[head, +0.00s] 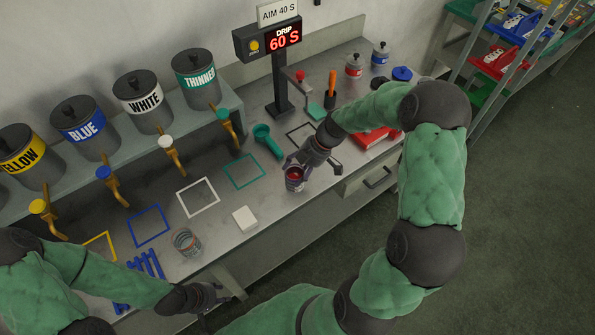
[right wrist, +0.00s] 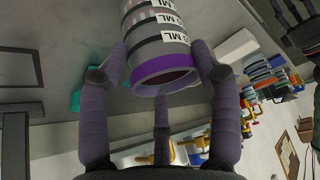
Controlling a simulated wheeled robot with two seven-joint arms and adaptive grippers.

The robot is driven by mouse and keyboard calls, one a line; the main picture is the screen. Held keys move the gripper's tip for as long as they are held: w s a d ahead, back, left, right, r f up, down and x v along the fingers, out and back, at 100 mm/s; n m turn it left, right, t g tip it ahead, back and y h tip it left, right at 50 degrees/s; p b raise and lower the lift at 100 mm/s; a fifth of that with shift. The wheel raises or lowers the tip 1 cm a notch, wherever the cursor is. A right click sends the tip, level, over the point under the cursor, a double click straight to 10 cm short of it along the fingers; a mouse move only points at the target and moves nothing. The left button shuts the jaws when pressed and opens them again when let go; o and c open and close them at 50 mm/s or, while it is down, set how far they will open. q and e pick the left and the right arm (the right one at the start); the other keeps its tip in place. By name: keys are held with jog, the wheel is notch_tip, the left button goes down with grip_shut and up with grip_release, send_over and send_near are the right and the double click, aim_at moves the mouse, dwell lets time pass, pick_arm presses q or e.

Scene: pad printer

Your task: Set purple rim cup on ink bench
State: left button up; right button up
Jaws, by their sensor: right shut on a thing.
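The purple rim cup (right wrist: 165,70) is between the fingers of my right gripper (right wrist: 160,75) in the right wrist view. It has dark bands, white labels ending in "ML" and a purple rim. In the head view the same cup (head: 294,181) shows dark red inside, and my right gripper (head: 301,168) is shut on it above the bench's front part. The ink bench (head: 222,205) is a grey top with coloured square outlines. My left gripper (head: 212,297) is low at the bench's front edge, apart from the cup; its finger opening is unclear.
A clear cup (head: 186,242) and a white block (head: 245,219) stand on the bench near the front. A green scoop (head: 267,140) lies behind the held cup. Ink tanks with taps line the back. The white (head: 198,197) and green (head: 244,171) outlines are empty.

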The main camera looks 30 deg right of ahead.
jog(key=o, duration=1.7)
jog(key=shift+c, duration=0.2)
jog(key=shift+r, duration=0.1)
jog(key=shift+d+r, duration=0.15)
jog(key=shift+r, duration=0.1)
jog(key=p+v, duration=0.2)
jog(key=v, duration=0.9)
jog(key=shift+r, duration=0.25)
jog(key=shift+d, duration=0.1)
